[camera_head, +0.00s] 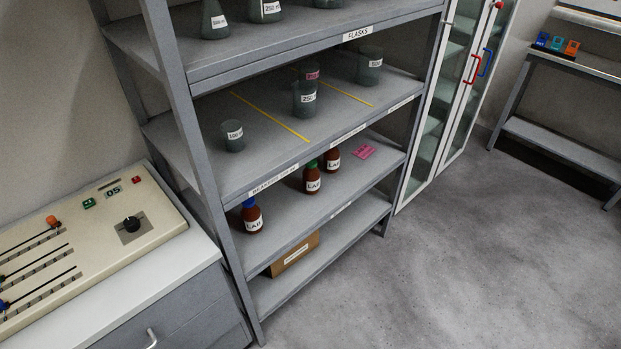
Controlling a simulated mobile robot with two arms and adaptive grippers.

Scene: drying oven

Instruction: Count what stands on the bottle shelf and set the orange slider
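The bottle shelf (290,220) is a grey rack board below the beaker shelf. Three brown bottles labelled LAB stand on it: one with a blue cap (252,216) at the front left, one with a green cap (312,179), and one (332,160) farther right whose cap is hard to make out. Neither of my grippers is in view.
Beakers stand above the bottles; a cardboard box (296,254) sits below. A glass-door cabinet (455,90) adjoins the rack. Floor at right is clear.

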